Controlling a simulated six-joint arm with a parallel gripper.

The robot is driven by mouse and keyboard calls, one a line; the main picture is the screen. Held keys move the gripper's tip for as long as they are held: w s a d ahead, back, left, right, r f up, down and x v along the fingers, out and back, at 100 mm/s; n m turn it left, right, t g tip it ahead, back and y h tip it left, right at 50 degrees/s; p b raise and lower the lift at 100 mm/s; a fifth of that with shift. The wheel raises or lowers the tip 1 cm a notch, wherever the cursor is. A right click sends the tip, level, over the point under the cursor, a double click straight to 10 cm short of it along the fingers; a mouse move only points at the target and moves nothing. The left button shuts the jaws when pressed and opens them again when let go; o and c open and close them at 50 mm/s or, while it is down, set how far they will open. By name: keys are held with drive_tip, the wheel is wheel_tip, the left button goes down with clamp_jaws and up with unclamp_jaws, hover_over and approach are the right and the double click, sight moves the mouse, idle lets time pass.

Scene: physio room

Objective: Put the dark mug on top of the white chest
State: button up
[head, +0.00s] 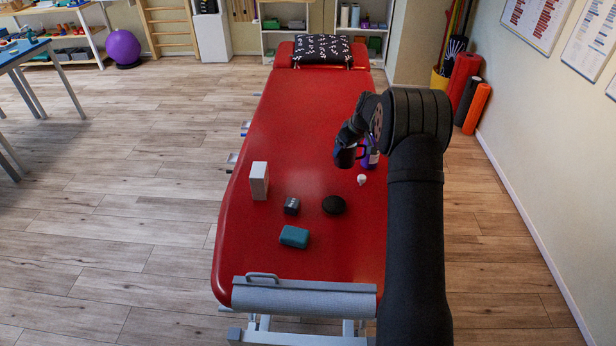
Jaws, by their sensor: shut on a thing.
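The dark mug (344,157) is in my gripper (350,138), held over the right side of the red treatment table. My gripper is shut on it, and my arm comes in from the right. The grip is small and dark here, so the exact finger contact is hard to see. A white upright box (259,181) stands on the table's left edge, to the left of the mug and apart from it. A white cabinet (211,38) stands on the floor at the back wall. I cannot tell for certain which of these is the white chest.
The red table (300,120) also bears a dark grey block (292,206), a black round disc (334,204), a teal block (294,237) and a small white item (361,180). A purple object (370,154) is close beside the mug. The table's far half is clear up to a patterned pillow (322,50).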

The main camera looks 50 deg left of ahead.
drive_tip(key=shift+s+a+r+n, duration=0.15)
drive_tip(key=shift+s+a, duration=0.15)
drive_tip(key=shift+a, duration=0.15)
drive_tip(key=shift+s+a+r+n, duration=0.1)
drive_tip(key=shift+s+a+n, duration=0.05)
drive_tip(key=shift+s+a, duration=0.2)
drive_tip(key=shift+s+a+f, duration=0.8)
drive_tip(key=shift+a+f, duration=0.95)
drive_tip(key=shift+s+a+f, duration=0.85)
drive_tip(key=shift+a+f, duration=0.9)
drive_tip(key=shift+f, duration=0.05)
drive_tip(key=shift+s+a+f, duration=0.8)
drive_tip(key=shift+a+f, duration=0.95)
drive_tip(key=shift+f, duration=0.2)
drive_tip(key=o, duration=1.2)
